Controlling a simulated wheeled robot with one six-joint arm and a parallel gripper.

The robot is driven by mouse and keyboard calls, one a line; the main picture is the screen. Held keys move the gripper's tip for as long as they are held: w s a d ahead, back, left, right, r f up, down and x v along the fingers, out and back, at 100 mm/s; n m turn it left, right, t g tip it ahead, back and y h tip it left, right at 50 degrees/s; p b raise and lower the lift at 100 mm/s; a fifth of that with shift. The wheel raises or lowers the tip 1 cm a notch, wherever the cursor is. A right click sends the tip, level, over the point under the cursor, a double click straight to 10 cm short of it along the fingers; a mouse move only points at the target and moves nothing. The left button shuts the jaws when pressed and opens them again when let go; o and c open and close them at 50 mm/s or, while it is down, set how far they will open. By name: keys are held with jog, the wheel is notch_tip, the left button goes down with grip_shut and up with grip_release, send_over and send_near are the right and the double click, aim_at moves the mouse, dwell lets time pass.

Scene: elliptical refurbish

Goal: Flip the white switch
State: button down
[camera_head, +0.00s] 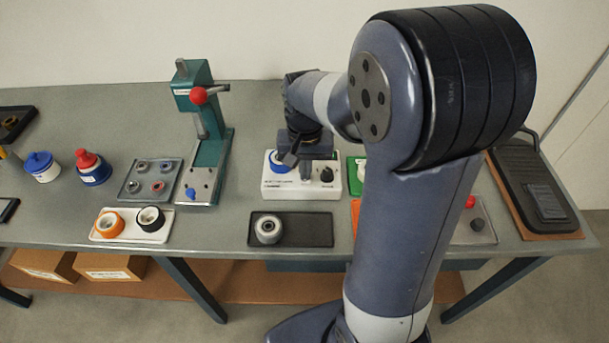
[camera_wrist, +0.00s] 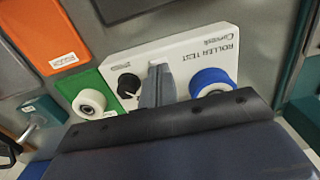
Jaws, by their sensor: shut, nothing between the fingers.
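A white box marked "ROLLER TEST" (camera_head: 300,191) stands on the table in the middle of the head view. It also fills the centre of the wrist view (camera_wrist: 180,46). It carries a black knob (camera_wrist: 128,85) and a blue-rimmed white roller (camera_wrist: 212,81). My gripper (camera_wrist: 158,70) is shut and empty, with its fingertips over the box between the knob and the roller. In the head view my gripper (camera_head: 291,158) is at the top of the box. I cannot make out a white switch; my fingers cover part of the box. Contact cannot be told.
A green plate (camera_wrist: 62,85) with a white roller (camera_wrist: 90,103) lies beside the box. A dark tray with a roller (camera_head: 305,230) is in front. A teal press with a red knob (camera_head: 205,130) stands to the left. My arm hides much of the table's right side.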

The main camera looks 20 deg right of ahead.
jog(key=shift+f+b, duration=0.35)
jog(key=shift+f, duration=0.25)
notch_tip(320, 180, up, 7)
jog(key=p, duration=0.6)
jog(key=shift+r, duration=0.1)
dwell(0.5)
notch_tip(320, 180, down, 7)
jog(key=b, duration=0.6)
dwell(0.4)
